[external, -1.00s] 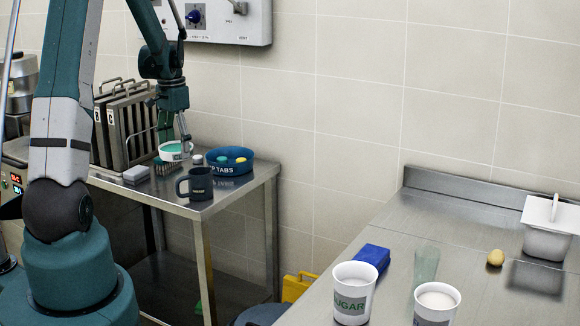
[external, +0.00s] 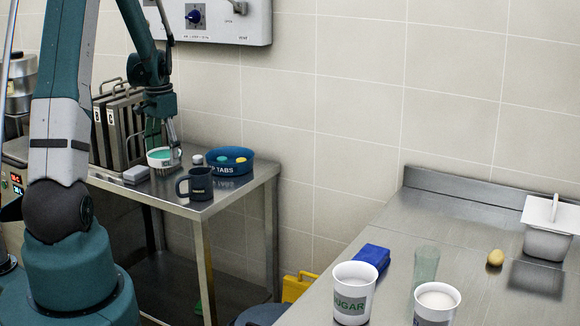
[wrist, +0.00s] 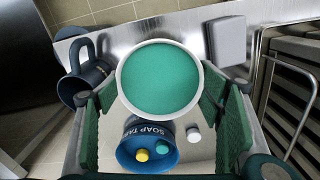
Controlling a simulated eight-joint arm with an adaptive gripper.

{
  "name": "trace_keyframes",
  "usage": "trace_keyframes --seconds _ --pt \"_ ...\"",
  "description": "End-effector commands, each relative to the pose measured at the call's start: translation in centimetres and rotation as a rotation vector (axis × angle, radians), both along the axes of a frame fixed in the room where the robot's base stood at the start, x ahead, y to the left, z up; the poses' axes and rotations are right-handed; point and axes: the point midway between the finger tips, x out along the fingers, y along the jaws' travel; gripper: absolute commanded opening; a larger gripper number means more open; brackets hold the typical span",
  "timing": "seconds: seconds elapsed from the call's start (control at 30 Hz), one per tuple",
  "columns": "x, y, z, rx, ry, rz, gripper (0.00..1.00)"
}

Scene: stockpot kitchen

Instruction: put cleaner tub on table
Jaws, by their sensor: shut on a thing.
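The cleaner tub is a round white tub (external: 158,160) filled with teal-green stuff. It is at the back of the steel side table (external: 235,190) on the left, by the dark racks. My gripper (external: 163,150) points down and is shut on the tub. In the wrist view, the tub (wrist: 160,82) sits upright between the green finger pads of my gripper (wrist: 158,100). I cannot tell whether its base touches the table. A steel counter (external: 400,275) stands at the right.
A dark mug (external: 197,185), a blue soap tabs bowl (external: 230,168) with coloured tabs, a small white item (external: 197,159) and a grey block (external: 136,174) crowd the side table. On the right counter stand a sugar cup (external: 353,295), another white cup (external: 436,304) and a clear glass (external: 426,265).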

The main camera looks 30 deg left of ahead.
Motion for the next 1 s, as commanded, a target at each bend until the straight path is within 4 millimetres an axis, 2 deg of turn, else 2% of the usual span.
trace_keyframes --seconds 0.2,0.33,0.8,1.0 --pt "0.0 0.0 -2.9 0.000 0.000 0.000 0.46" --pt "0.0 0.0 -4.1 0.000 0.000 0.000 0.46" --pt "0.0 0.0 -4.7 0.000 0.000 0.000 0.46" --pt "0.1 0.0 -6.0 0.000 0.000 0.000 0.46"
